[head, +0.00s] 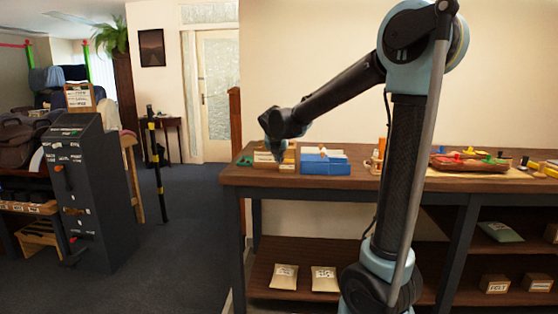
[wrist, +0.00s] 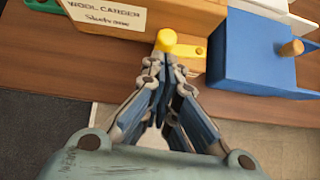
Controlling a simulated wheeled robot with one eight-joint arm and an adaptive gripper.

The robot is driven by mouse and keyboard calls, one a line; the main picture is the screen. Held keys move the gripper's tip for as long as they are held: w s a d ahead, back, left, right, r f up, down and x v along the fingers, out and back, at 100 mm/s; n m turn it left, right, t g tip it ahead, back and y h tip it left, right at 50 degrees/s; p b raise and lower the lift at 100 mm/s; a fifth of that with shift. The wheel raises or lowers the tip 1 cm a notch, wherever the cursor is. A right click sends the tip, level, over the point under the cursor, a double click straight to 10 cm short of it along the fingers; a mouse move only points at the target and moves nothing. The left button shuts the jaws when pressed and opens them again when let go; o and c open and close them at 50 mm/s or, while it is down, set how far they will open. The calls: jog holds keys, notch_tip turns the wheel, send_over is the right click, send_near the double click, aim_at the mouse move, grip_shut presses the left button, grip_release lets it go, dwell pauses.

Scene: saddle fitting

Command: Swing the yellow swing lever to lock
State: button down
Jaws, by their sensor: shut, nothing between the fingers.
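The yellow swing lever (wrist: 188,50) shows in the wrist view, with a round yellow knob (wrist: 166,40) at its left end. It lies along the front of a wooden block (wrist: 128,30) labelled "WOOL CARDER". My gripper (wrist: 163,68) is shut and empty, its fingertips just below the knob in the picture. I cannot tell whether they touch it. In the head view my gripper (head: 275,151) is over the bench's left end, at the wooden block.
A blue box (wrist: 250,60) with a wooden peg (wrist: 291,47) stands right of the lever. A green piece (head: 244,160) lies at the bench's left end. The wooden bench (head: 340,183) has a tray of coloured parts (head: 470,163) further right. The bench's front edge is bare.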

jog(key=shift+w, duration=0.2)
jog(key=shift+w, duration=0.45)
jog(key=shift+w+a+r, duration=0.2)
jog(key=shift+w+a, duration=0.05)
jog(key=shift+a, duration=0.05)
